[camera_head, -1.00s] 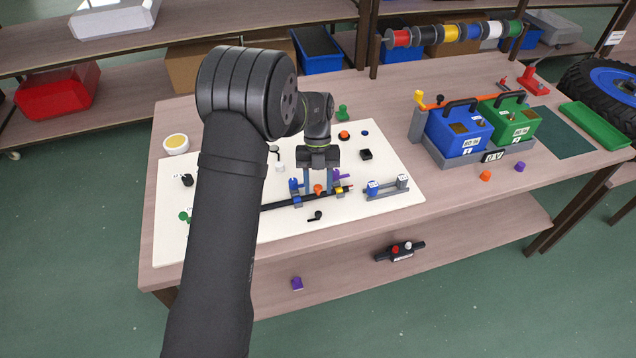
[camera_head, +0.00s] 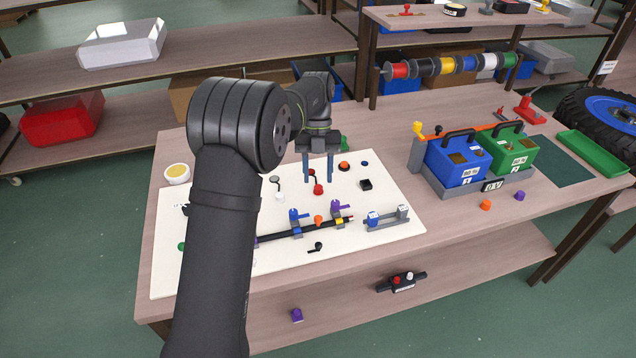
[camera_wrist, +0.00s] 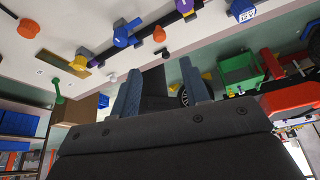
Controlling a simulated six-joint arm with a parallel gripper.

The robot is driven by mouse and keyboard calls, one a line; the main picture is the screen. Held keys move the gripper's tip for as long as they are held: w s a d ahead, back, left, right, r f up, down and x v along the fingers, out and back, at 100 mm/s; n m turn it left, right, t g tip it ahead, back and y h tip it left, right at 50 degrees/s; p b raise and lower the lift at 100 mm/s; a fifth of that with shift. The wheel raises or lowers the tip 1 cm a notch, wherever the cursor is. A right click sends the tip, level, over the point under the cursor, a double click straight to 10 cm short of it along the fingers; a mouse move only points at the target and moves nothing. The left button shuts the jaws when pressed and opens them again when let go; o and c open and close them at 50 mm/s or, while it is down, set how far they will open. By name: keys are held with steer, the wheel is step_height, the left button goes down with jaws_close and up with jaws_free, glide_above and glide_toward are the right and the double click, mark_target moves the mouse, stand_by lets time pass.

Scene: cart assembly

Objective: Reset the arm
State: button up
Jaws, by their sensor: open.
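My gripper (camera_head: 318,168) is open and empty, raised above the white board (camera_head: 385,248) on the table, with its two blue-grey fingers pointing down. The fingers also show in the wrist view (camera_wrist: 160,92), with nothing between them. Below and nearer the camera, a dark bar (camera_head: 285,236) lies on the board with blue (camera_head: 299,216) and purple (camera_head: 338,208) pieces on it and an orange knob (camera_head: 319,220) beside them. My arm hides the left part of the board.
A grey holder (camera_head: 386,219) stands at the board's right. A blue box (camera_head: 458,165) and a green box (camera_head: 512,150) with handles stand in a grey tray farther right. Wire spools (camera_head: 440,66) hang at the back. The air around my gripper looks clear.

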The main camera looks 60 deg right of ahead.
mark_target(318, 217)
stand_by(0.3)
steer(key=x, duration=1.2)
steer(key=shift+s+f, duration=0.1)
steer(key=shift+f, duration=0.1)
step_height(318, 217, up, 3)
steer(key=shift+d, duration=0.1)
steer(key=shift+r, duration=0.7)
